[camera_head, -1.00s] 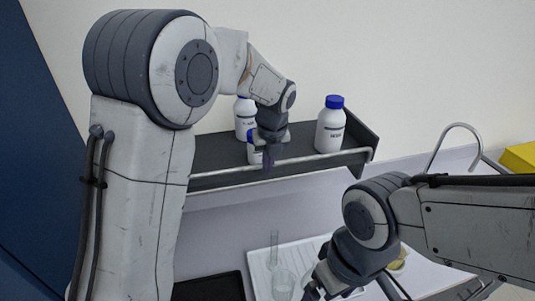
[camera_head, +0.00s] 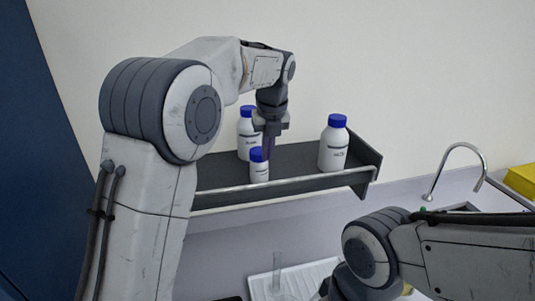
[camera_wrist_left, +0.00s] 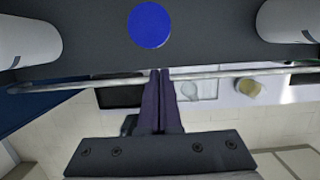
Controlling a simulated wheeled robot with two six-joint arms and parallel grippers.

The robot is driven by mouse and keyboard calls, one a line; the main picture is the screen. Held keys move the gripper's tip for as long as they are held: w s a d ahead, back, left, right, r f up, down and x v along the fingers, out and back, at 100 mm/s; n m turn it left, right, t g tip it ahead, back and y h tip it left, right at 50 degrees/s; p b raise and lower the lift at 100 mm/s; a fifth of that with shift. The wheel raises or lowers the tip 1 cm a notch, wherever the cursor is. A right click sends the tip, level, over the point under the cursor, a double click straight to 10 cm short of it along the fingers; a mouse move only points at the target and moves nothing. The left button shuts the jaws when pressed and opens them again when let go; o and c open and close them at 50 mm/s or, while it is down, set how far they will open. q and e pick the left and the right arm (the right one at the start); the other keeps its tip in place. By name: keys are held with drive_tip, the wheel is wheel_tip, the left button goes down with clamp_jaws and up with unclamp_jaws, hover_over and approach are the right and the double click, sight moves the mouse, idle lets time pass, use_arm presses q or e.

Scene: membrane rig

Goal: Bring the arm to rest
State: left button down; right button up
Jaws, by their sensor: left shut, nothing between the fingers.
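My left gripper (camera_head: 269,157) points down over the shelf, beside the cap of a small white bottle with a blue cap (camera_head: 259,170). Its two purple fingers are shut with nothing between them. In the left wrist view the fingertips (camera_wrist_left: 160,72) overlap the shelf's front rail, and the blue cap (camera_wrist_left: 149,25) is seen from above, apart from them. My right arm (camera_head: 375,250) comes in from the right. Its wrist runs off the bottom edge, so its fingers are hidden.
The dark wall shelf (camera_head: 215,170) has a metal front rail (camera_head: 290,186). Two larger blue-capped bottles stand on it, one behind left (camera_head: 247,140) and one at right (camera_head: 333,148). Below are a white ribbed tray (camera_head: 312,275) with glassware, and a tap (camera_head: 455,165) at right.

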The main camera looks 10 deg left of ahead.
use_arm(q)
drive_tip(key=shift+w, duration=0.15)
drive_tip(key=s+d+f+n+g+h+b, duration=0.1)
drive_tip(key=s+d+f+n+b, duration=0.2)
drive_tip(key=s+f+n+b, duration=0.5)
drive_tip(key=s+d+f+n+g+h+b, duration=0.1)
drive_tip(key=s+d+f+n+b, duration=0.2)
drive_tip(key=s+f+n+b, duration=0.5)
drive_tip(key=s+f+n, duration=0.3)
drive_tip(key=s+f, duration=0.2)
drive_tip(key=s, duration=0.5)
drive_tip(key=s+f+n, duration=0.4)
drive_tip(key=s+f, duration=0.2)
drive_tip(key=s, duration=0.3)
drive_tip(key=shift+s+d+n, duration=0.3)
drive_tip(key=shift+s+d, duration=0.05)
drive_tip(key=shift+d, duration=0.05)
